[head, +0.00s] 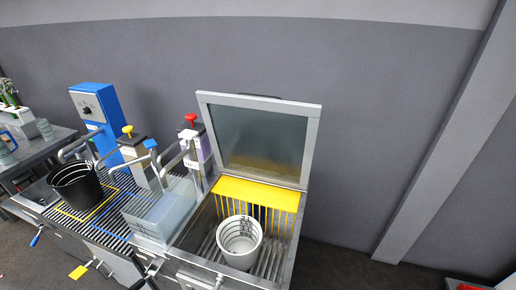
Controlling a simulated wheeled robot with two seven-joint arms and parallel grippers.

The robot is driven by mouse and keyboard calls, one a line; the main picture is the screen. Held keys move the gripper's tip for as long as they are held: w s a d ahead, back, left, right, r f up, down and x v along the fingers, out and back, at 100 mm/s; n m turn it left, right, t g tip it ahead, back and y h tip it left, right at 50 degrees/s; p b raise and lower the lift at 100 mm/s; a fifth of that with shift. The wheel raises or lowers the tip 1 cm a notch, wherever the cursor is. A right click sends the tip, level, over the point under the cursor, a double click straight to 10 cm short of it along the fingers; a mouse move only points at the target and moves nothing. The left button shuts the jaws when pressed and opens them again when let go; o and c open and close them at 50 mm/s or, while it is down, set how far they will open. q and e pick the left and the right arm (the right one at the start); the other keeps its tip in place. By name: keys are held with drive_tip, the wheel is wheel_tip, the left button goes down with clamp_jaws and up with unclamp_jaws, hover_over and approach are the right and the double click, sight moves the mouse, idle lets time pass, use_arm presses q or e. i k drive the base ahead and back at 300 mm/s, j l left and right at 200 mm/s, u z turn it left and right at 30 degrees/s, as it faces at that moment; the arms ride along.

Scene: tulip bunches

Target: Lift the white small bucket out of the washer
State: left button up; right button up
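The small white bucket (239,243) stands upright inside the washer, on its slatted rack, toward the front. Its open top faces up and it looks empty. The washer (292,243) is a metal box whose lid (260,137) stands raised at the back. A yellow strip (257,193) with hanging yellow bristles or bars lies along the back of the opening. Neither of my grippers shows in the head view.
Left of the washer are a clear box (160,212), taps, dispensers with red and yellow knobs, a blue unit (97,115) and a black bucket (76,186) on a grated counter. Floor right of the washer is clear up to a grey pillar (440,135).

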sight(240, 238)
drive_tip(key=l+u, duration=0.35)
drive_tip(key=l, duration=0.3)
drive_tip(key=l+u, duration=0.35)
drive_tip(key=l, duration=0.25)
drive_tip(key=k+l+u, duration=0.15)
drive_tip(key=l+u, duration=0.2)
drive_tip(key=l, duration=0.25)
drive_tip(key=i+l+u, duration=0.25)
drive_tip(key=l, duration=0.15)
drive_tip(key=i+l+u, duration=0.2)
drive_tip(key=l, duration=0.2)
drive_tip(key=i+l+u, duration=0.1)
drive_tip(key=l+u, duration=0.15)
drive_tip(key=l, duration=0.2)
drive_tip(key=i+l+u, duration=0.2)
drive_tip(key=l, duration=0.3)
drive_tip(key=l+u, duration=0.25)
drive_tip(key=l, duration=0.2)
drive_tip(key=l+u, duration=0.2)
drive_tip(key=k+l+u, duration=0.15)
drive_tip(key=l, duration=0.25)
